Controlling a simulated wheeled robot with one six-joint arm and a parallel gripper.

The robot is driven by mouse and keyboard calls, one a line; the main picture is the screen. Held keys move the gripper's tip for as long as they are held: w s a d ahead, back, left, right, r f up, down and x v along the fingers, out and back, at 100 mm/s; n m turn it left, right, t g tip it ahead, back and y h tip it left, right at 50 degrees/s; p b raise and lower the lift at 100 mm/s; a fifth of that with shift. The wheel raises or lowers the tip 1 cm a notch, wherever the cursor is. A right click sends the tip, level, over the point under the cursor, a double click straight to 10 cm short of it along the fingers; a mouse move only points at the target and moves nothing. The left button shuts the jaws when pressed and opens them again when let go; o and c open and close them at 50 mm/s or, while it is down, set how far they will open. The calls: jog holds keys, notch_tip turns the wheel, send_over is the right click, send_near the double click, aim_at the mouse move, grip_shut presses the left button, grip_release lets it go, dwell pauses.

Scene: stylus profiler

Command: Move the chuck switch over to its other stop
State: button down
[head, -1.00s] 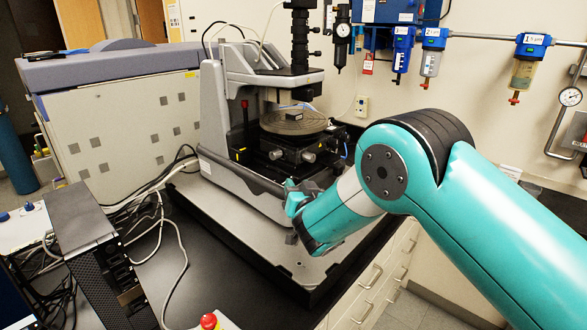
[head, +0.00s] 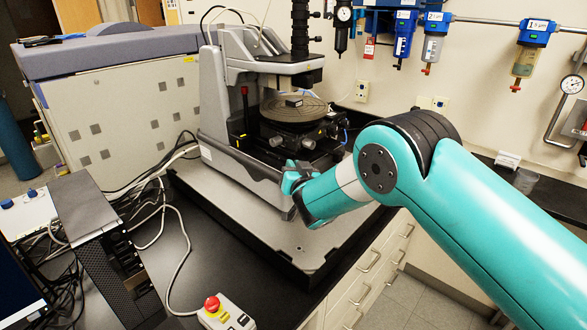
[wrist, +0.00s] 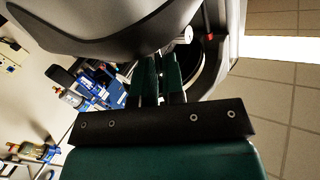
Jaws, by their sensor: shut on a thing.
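The stylus profiler (head: 240,165) stands on a grey plate at the back, its front facing my arm. My gripper (head: 290,177) is at the lower front of the profiler, close to its curved grey front edge. In the wrist view my two green fingers (wrist: 158,76) are close together and reach in under the grey housing (wrist: 125,28). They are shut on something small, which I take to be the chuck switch. The switch itself is hidden by the fingers and housing, so its position cannot be seen.
A round stage (head: 295,110) and a red-tipped lever (head: 244,91) are above and behind my gripper. A box with a red stop button (head: 212,303) lies at the front of the bench. The plate (head: 290,240) below my gripper is mostly clear.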

jog(key=g, duration=0.1)
jog(key=n+g+h+b, duration=0.1)
jog(key=a+n+g+h+b, duration=0.1)
jog(key=shift+w+r+g, duration=0.4)
jog(key=shift+w+a+r+n+g+h+b, duration=0.15)
jog(key=shift+n+g+h+b, duration=0.1)
jog(key=shift+g+h, duration=0.15)
jog(key=shift+w+a+n+g+h+b, duration=0.1)
jog(key=shift+a+n+g+h+b, duration=0.05)
jog(key=shift+n+g+h, duration=0.2)
jog(key=shift+w+a+g+h, duration=0.1)
jog(key=shift+a+g+h, duration=0.1)
jog(key=shift+g+h, duration=0.45)
jog(key=shift+n, duration=0.3)
jog(key=c, duration=1.2)
grip_release()
